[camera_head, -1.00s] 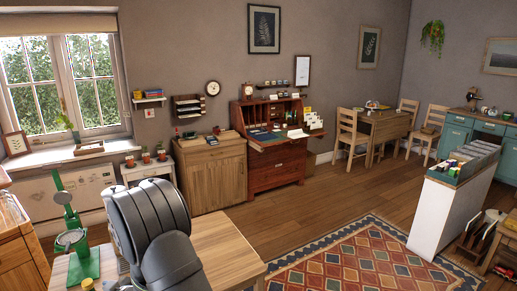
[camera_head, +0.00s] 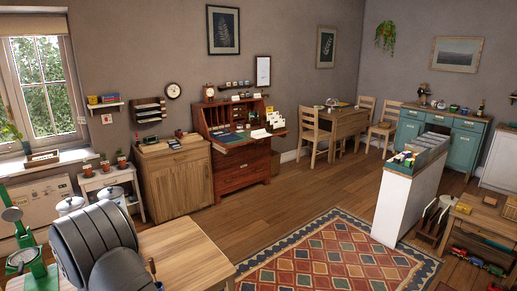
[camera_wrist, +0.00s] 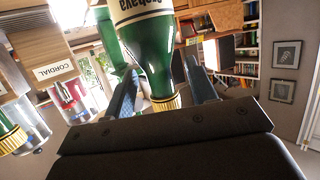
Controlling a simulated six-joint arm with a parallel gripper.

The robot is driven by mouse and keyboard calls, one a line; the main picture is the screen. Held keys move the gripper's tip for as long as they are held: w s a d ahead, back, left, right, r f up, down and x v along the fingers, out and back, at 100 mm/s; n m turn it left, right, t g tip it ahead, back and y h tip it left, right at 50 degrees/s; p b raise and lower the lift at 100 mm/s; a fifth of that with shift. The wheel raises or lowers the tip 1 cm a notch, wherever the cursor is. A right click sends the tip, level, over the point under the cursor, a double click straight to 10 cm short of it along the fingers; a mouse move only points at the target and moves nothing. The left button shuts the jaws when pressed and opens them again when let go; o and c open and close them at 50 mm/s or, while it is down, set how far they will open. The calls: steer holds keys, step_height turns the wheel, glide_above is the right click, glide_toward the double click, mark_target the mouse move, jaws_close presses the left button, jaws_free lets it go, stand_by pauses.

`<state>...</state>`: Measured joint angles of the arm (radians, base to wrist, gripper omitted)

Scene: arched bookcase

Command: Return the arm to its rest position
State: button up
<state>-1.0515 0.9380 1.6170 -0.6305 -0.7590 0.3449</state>
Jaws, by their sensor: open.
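My gripper (camera_wrist: 160,82) shows in the wrist view with its two dark fingers apart. A green bottle (camera_wrist: 148,38) with a pale label and a gold cap (camera_wrist: 165,102) appears between the fingers in the picture. I cannot tell whether it stands between them or beyond them; no finger is seen closed on it. In the head view my dark grey arm (camera_head: 98,245) is folded at the lower left, and the gripper itself is out of sight there.
A wooden table (camera_head: 185,248) lies beside my arm, with a green metal stand (camera_head: 25,240) at the far left. The wrist view shows a box marked CORDIAL (camera_wrist: 55,71). A patterned rug (camera_head: 340,255) and bare floor (camera_head: 300,190) are open to the right.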

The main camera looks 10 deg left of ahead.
steer(key=v, duration=1.7)
steer(key=x, duration=1.7)
steer(key=shift+a+f, duration=0.1)
steer(key=shift+a, duration=0.1)
steer(key=r, duration=0.4)
steer(key=shift+a+r, duration=0.1)
steer(key=shift+a, duration=0.25)
steer(key=shift+r, duration=0.5)
